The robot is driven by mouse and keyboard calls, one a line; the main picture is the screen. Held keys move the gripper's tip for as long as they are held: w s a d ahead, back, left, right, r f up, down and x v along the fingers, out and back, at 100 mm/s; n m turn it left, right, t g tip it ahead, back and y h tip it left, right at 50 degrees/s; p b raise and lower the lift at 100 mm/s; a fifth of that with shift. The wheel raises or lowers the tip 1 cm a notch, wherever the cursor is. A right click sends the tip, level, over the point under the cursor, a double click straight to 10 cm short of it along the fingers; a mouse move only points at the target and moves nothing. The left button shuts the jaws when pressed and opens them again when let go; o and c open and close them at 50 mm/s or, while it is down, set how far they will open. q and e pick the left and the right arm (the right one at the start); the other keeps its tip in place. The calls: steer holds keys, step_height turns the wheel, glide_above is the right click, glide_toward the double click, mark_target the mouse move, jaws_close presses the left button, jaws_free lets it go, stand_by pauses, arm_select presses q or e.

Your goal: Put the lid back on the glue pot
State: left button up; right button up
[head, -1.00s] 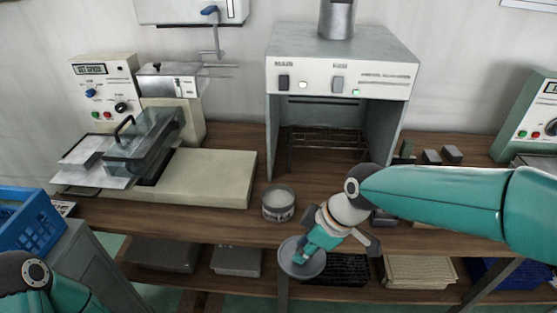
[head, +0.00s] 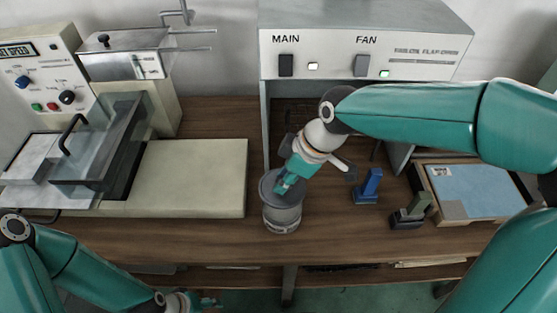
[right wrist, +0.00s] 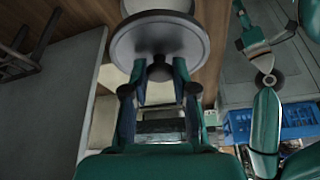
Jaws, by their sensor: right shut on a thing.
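The glue pot (head: 282,218), a grey cylinder with a label band, stands upright near the front of the wooden bench. The round grey lid (head: 267,187) is at the pot's mouth in the head view and covers it. I cannot tell whether it is fully seated or just above the rim. My right gripper (head: 284,186) is shut on the lid's knob. The right wrist view shows the lid (right wrist: 150,40) as a disc beyond the fingertips (right wrist: 158,72). My left gripper (head: 200,302) is low at the bottom edge, partly cut off; its jaws are unclear.
A cream machine (head: 195,175) with a clear guard stands left of the pot. A grey hood (head: 420,45) with switches stands behind. Right of the pot are a blue clamp-like piece (head: 369,187), a dark block (head: 408,217) and a tray (head: 430,205) with a blue sheet.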

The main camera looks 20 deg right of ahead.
steer(key=shift+w+f+b, duration=0.1)
steer(key=shift+f+b, duration=0.8)
steer(key=shift+f, duration=0.3)
steer(key=shift+f+b, duration=1.6)
steer(key=shift+f, duration=0.35)
steer(key=shift+r, duration=0.1)
steer(key=shift+f+b, duration=0.2)
steer(key=shift+b, duration=0.3)
stand_by(0.4)
steer(key=o, duration=1.4)
steer(key=shift+r, duration=0.15)
